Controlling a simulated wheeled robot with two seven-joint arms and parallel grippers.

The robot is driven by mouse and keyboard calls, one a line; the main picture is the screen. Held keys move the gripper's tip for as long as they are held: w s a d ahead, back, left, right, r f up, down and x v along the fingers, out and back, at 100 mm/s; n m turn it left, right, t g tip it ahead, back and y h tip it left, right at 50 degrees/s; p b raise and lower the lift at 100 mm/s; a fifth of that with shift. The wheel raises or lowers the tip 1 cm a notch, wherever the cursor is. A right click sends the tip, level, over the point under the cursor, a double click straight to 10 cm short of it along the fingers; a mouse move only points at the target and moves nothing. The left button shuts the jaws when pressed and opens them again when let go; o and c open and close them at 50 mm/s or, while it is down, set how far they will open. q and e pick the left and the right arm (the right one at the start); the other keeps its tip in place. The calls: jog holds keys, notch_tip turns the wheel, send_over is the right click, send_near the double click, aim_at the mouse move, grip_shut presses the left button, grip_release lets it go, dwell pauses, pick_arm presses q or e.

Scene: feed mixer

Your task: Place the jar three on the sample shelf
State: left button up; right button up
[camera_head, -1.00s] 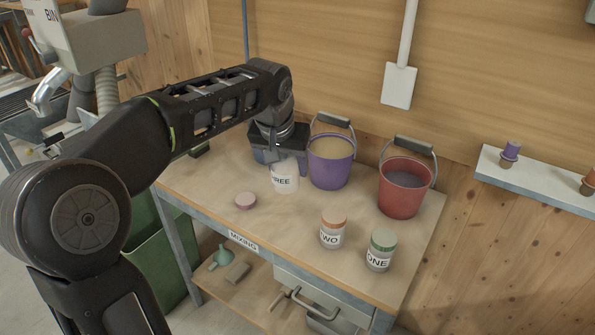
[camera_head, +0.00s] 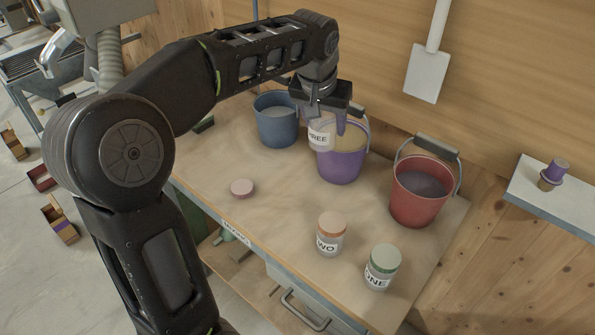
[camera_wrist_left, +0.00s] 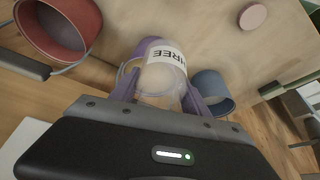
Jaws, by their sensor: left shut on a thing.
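Jar three (camera_head: 320,136), a pale jar with a "THREE" label, is held in my left gripper (camera_head: 324,118), in front of the purple bucket (camera_head: 342,165) and above the table. In the left wrist view the jar (camera_wrist_left: 160,76) sits between the gripper's purple fingers (camera_wrist_left: 160,95), which are shut on it. It looks upright, and I see no lid on it. A white wall shelf (camera_head: 550,205), which looks like the sample shelf, is at the right edge, well apart from the jar, and is partly cut off. My right gripper is not in view.
A red bucket (camera_head: 420,195), a blue bucket (camera_head: 277,122) and a pink disc (camera_head: 242,187) are also on the table (camera_head: 275,210). A small purple-topped item (camera_head: 555,174) is on the shelf.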

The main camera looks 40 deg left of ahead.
pick_arm(q)
notch_tip(320, 180, down, 14)
jog(key=shift+f+p, duration=0.1)
jog(key=shift+p, duration=0.5)
notch_tip(320, 180, down, 3)
jog(key=shift+f, duration=0.4)
jog(key=shift+f, duration=0.15)
jog(key=o, duration=1.4)
